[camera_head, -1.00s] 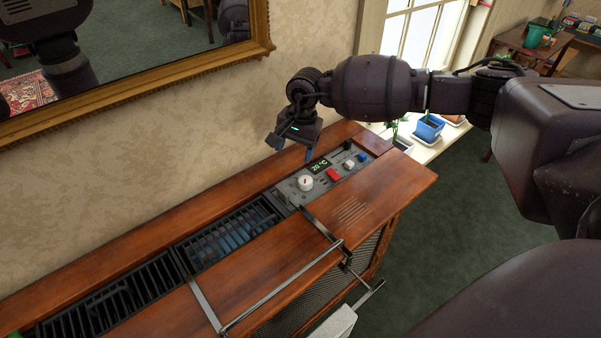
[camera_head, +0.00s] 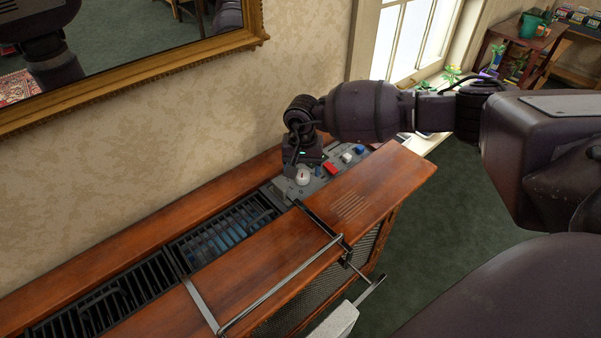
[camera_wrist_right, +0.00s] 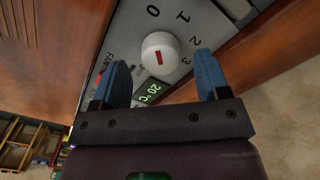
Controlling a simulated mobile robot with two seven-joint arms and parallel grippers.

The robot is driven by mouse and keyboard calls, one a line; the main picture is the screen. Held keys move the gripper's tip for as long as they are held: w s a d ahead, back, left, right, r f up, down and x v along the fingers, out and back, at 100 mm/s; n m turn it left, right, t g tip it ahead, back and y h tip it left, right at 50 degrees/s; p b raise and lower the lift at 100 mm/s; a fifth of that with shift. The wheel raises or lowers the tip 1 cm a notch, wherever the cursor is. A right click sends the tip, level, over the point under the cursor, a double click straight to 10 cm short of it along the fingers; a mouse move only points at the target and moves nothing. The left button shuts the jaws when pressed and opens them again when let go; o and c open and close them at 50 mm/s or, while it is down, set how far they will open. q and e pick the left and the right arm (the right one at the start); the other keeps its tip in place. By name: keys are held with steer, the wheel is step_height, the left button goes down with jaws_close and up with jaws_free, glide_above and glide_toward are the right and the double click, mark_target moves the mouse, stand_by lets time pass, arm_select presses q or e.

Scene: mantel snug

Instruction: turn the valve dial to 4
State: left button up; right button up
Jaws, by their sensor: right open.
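The valve dial (camera_head: 303,177) is a round white knob with a red mark on the grey control panel (camera_head: 318,186). In the right wrist view the dial (camera_wrist_right: 160,46) shows numbers 0, 1, 2 and 3 around it; a 4 is not visible. Its short red bar runs upright in that picture; which number it marks I cannot tell. My right gripper (camera_wrist_right: 163,62) is open, its blue fingers on either side of the dial's lower part, apart from it. In the head view the right gripper (camera_head: 302,164) is just above and behind the dial. My left gripper is not in view.
A green display (camera_wrist_right: 150,92) reads 20 °C beside the dial. Red (camera_head: 331,168), white and blue buttons sit to its right. The panel is set in a wooden cover (camera_head: 340,205) with black grilles (camera_head: 220,232) and a metal rail (camera_head: 280,285). A wall stands behind.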

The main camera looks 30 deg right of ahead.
steer(key=shift+f, duration=0.85)
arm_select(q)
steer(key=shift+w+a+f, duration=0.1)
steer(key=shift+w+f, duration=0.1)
arm_select(e)
steer(key=shift+f, duration=0.15)
steer(key=shift+c, duration=0.5)
steer(key=c, duration=0.8)
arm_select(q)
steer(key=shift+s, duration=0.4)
